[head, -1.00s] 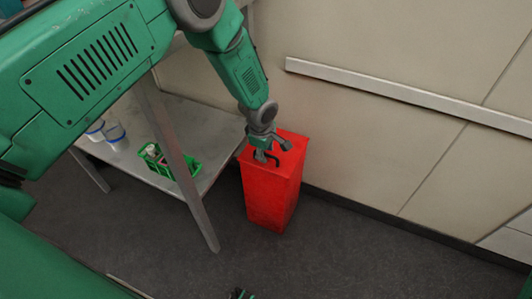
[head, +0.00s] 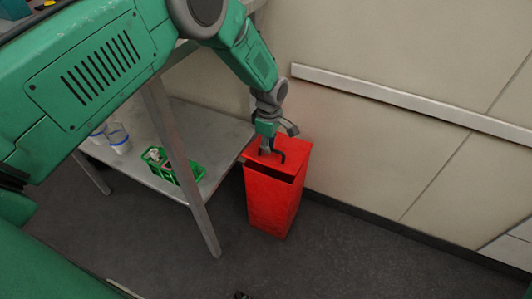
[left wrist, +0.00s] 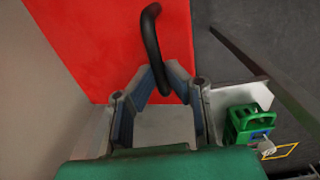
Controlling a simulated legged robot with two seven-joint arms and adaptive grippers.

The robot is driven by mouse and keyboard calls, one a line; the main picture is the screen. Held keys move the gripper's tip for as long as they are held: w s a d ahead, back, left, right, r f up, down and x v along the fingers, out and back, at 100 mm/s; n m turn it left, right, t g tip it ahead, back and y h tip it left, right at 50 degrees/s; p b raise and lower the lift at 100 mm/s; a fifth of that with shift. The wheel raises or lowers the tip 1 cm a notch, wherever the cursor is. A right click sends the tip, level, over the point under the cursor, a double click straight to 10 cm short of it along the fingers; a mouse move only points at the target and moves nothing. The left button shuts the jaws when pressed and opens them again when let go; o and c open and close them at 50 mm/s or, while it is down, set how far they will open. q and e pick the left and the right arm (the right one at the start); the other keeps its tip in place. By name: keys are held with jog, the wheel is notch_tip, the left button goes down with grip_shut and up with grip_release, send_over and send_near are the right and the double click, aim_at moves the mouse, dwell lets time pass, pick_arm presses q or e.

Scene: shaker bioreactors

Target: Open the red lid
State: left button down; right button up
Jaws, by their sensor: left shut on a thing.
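The red bin (head: 270,208) stands on the floor beside the metal shelf. Its red lid (head: 294,152) is raised at the front, with a dark gap between lid and bin. My left gripper (head: 268,148) is at the lid's black handle. In the left wrist view, the left gripper (left wrist: 160,80) is shut on the lower end of the curved black handle (left wrist: 151,38). The red lid (left wrist: 80,40) fills the upper left of that view. My right gripper is not in view.
A metal shelf (head: 222,132) stands left of the bin, its leg (head: 180,165) close by. A green basket (head: 196,172) and white cups (head: 118,139) are on it. The wall with a rail (head: 400,95) is behind.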

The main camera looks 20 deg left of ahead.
pick_arm(q)
jog(key=shift+g, duration=0.3)
jog(key=w+r, duration=0.1)
jog(key=w+d+r, duration=0.1)
jog(key=r, duration=0.1)
jog(key=shift+w+d+r, duration=0.15)
jog(key=shift+w+r, duration=0.15)
jog(key=shift+w, duration=0.1)
jog(key=shift+w+r, duration=0.9)
jog(key=shift+w, duration=0.2)
jog(key=c, duration=1.6)
grip_release()
jog(key=shift+r, duration=0.1)
notch_tip(320, 180, up, 12)
jog(key=shift+w, duration=0.4)
